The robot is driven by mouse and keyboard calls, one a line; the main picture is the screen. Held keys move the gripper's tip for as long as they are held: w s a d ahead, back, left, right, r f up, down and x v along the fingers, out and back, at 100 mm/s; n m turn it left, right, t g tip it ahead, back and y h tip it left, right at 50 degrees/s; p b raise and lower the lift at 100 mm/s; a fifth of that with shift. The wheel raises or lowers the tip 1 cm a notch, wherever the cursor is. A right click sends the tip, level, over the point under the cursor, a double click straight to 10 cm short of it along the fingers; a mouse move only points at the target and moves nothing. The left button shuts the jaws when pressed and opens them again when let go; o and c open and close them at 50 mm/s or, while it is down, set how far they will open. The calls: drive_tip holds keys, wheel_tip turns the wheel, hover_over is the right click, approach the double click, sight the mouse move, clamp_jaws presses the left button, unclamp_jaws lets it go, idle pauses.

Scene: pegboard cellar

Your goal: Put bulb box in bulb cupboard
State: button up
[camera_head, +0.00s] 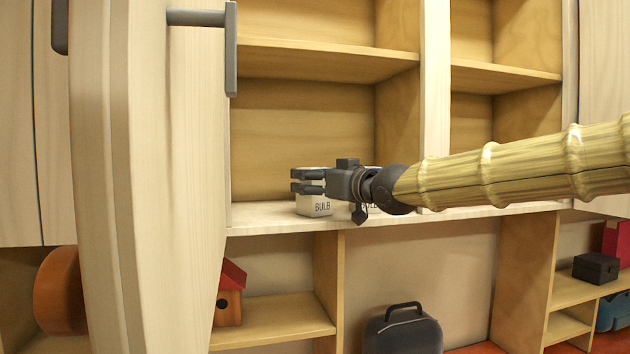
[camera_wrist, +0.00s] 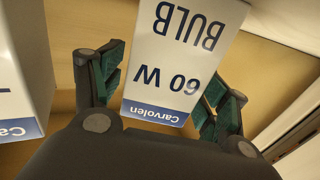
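The bulb box (camera_head: 318,207), white with "BULB" lettering, stands on the bottom board of the open bulb cupboard (camera_head: 300,215), near its front edge. In the wrist view the bulb box (camera_wrist: 170,60) is upside down in the picture, with "60 W" and a blue "Carvolen" band. My gripper (camera_head: 307,182) is at the upper part of the box, reaching in from the right. In the wrist view my gripper's fingers (camera_wrist: 165,85) are apart on either side of the box; a gap shows at the right finger. The left finger lies close to the box; contact is unclear.
A second Carvolen box (camera_wrist: 22,75) stands beside it, partly hidden by my gripper in the head view. The cupboard door (camera_head: 150,180) is swung open at the left. A divider (camera_head: 435,100) stands right of the compartment. Below are a birdhouse (camera_head: 229,295) and a dark case (camera_head: 403,332).

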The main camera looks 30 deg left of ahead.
drive_tip(key=shift+r, duration=0.2)
drive_tip(key=shift+s+d+f+b, duration=0.1)
drive_tip(key=shift+d+b, duration=0.2)
drive_tip(key=shift+d, duration=0.25)
drive_tip(key=b+v, duration=0.3)
drive_tip(key=v, duration=0.7)
drive_tip(key=shift+s+d, duration=0.15)
drive_tip(key=shift+d, duration=0.25)
